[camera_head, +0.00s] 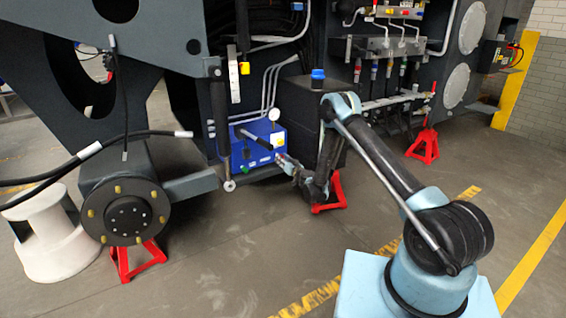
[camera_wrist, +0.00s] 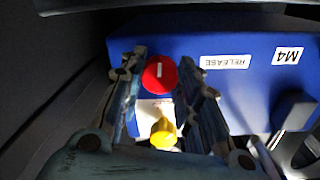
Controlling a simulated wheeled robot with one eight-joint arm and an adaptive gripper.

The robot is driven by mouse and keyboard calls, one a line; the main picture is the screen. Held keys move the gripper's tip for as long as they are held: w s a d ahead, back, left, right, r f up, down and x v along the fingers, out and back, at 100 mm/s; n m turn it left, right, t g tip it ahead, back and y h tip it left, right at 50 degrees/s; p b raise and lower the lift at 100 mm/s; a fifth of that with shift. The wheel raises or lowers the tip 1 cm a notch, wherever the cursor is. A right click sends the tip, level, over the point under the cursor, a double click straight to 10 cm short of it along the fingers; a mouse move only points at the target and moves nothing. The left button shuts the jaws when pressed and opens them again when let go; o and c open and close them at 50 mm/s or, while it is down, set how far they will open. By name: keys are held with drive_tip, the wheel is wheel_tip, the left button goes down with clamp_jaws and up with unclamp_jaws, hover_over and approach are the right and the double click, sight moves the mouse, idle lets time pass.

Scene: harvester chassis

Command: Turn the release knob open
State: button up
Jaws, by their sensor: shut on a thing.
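The release knob (camera_wrist: 160,76) is a round red knob with a short white line, near upright in the wrist view. It is on the blue box (camera_wrist: 225,85), beside a white label reading RELEASE, which appears upside down. My gripper (camera_wrist: 159,72) has a finger on each side of the red knob and is shut on it. In the head view my gripper (camera_head: 283,162) reaches the front of the blue box (camera_head: 240,158) from the right; there the knob is hidden or too small to tell.
A yellow knob (camera_wrist: 163,134) lies between the lower parts of my fingers. A black block (camera_wrist: 293,111) is at the wrist view's right. A black lever (camera_head: 257,138) and a gauge (camera_head: 274,114) are at the box. A red stand (camera_head: 330,194) is close by; the floor in front is clear.

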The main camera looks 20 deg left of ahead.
sight(281, 143)
drive_tip(key=shift+n, duration=0.7)
drive_tip(key=o, duration=1.1)
drive_tip(key=shift+f, duration=0.15)
drive_tip(key=shift+r, duration=5)
